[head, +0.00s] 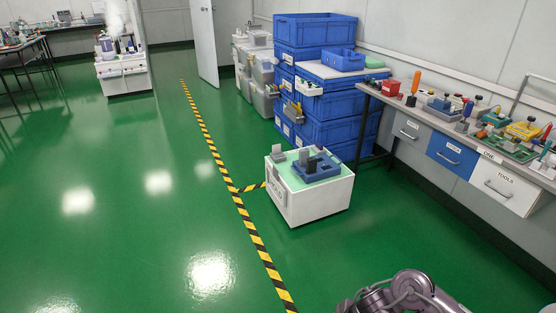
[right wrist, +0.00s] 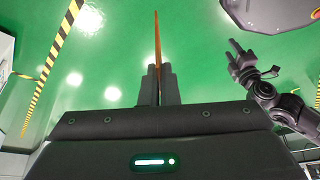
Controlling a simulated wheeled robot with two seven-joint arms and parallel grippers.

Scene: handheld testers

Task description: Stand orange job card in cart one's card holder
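The orange job card (right wrist: 157,40) shows edge-on, as a thin upright strip, in the right wrist view. My right gripper (right wrist: 158,84) is shut on it, with the card between its two dark fingers. Neither shows in the head view. A low white cart (head: 318,207) with a pale green top stands mid-floor in the head view. I cannot read which cart is cart one. My left gripper (right wrist: 234,52) shows small in the right wrist view, its opening unclear.
Another white cart (head: 124,78) stands far back left. Blue crates (head: 340,105) are stacked behind the near cart. A tool-covered bench (head: 455,125) with labelled drawers runs along the right wall. Green floor with a striped tape line (head: 240,207) lies open on the left.

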